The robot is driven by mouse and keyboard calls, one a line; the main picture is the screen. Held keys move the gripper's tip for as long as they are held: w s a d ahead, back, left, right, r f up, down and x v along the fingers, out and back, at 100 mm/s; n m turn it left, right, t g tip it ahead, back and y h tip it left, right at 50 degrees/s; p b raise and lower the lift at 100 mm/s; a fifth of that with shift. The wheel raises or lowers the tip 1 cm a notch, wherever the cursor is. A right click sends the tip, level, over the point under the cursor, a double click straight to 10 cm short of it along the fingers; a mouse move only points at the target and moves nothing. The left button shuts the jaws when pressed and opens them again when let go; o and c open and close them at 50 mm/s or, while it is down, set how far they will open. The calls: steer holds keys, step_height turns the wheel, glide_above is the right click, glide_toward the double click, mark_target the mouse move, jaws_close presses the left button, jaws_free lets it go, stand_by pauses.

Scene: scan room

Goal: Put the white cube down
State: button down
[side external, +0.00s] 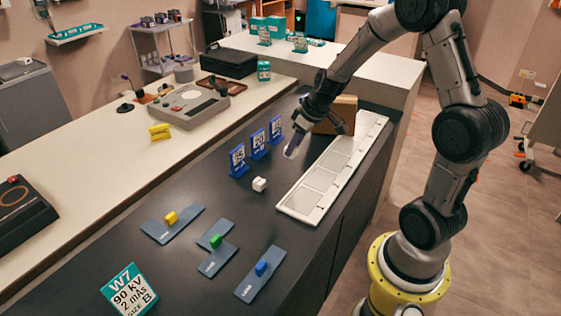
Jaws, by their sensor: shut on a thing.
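The white cube (259,184) rests on the dark bench top, in front of the blue stand-up signs and left of the long white tray. It is apart from my gripper. My gripper (319,137) is above and to the right of the cube, near the far end of the tray, with its two fingers well apart. A brown box (346,104) shows at the fingers, and my gripper appears shut on it. The arm hides part of the box, and the contact itself is hard to make out.
The white tray (303,206) has several flat panels. Blue signs (238,160) stand behind the cube. Grey plates with a yellow block (171,218), a green block (215,241) and a blue block (261,268) lie at the front. Bare bench surrounds the cube.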

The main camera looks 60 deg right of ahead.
steer(key=w+f, duration=0.2)
steer(key=w+d+f, duration=0.1)
steer(key=w+f, duration=0.1)
steer(key=w+d+f, duration=0.1)
steer(key=w+f, duration=0.1)
steer(key=shift+d+f, duration=0.25)
steer(key=shift+f, duration=1.55)
steer(key=shift+f, duration=0.2)
steer(key=c, duration=0.5)
jaws_free()
steer(key=shift+c, duration=0.2)
steer(key=shift+r, duration=0.1)
